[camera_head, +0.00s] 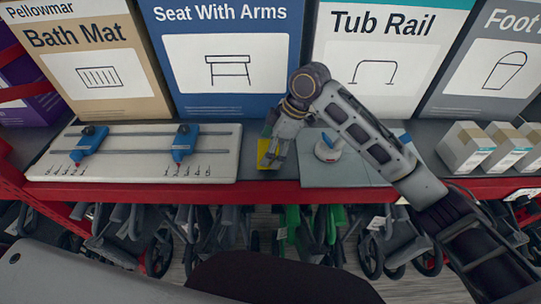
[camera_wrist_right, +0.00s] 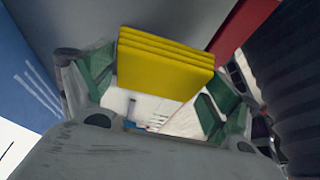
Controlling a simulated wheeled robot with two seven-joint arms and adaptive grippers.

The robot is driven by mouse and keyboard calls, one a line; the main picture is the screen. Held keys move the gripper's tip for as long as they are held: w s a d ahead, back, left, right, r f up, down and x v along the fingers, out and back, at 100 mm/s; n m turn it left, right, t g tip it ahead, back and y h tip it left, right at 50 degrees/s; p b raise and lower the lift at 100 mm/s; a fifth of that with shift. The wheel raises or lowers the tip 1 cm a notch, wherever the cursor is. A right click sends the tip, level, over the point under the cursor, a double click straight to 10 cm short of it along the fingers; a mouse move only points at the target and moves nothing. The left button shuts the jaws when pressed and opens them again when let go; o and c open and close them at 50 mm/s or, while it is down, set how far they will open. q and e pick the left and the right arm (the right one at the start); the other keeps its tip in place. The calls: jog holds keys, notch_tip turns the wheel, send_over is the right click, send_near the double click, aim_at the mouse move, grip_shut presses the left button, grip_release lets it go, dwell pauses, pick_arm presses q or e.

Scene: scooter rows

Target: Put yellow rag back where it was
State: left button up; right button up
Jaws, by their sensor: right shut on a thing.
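The yellow rag (camera_wrist_right: 165,65) is a folded, layered yellow block. In the right wrist view it sits between the green-padded fingers of my right gripper (camera_wrist_right: 160,85), which is shut on it. In the head view the rag (camera_head: 264,158) shows as a small yellow patch beside my right gripper (camera_head: 270,150), over the shelf near its front edge, between the white slider board and the grey mat. Most of the rag is hidden by the gripper there, and I cannot tell whether it touches the shelf. My left gripper is not in view.
A white board (camera_head: 140,168) with two blue sliders lies at left. A grey mat (camera_head: 330,175) with a round white item (camera_head: 328,147) lies right of the gripper. Small boxes (camera_head: 465,147) stand farther right. Large boxes (camera_head: 227,60) line the back. A red shelf edge (camera_head: 240,194) runs in front.

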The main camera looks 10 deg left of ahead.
jog(key=shift+f, duration=0.1)
jog(key=shift+f, duration=1.75)
jog(key=o, duration=0.7)
jog(key=shift+r, duration=0.1)
jog(key=shift+b+v, duration=0.55)
jog(key=shift+v, duration=5.35)
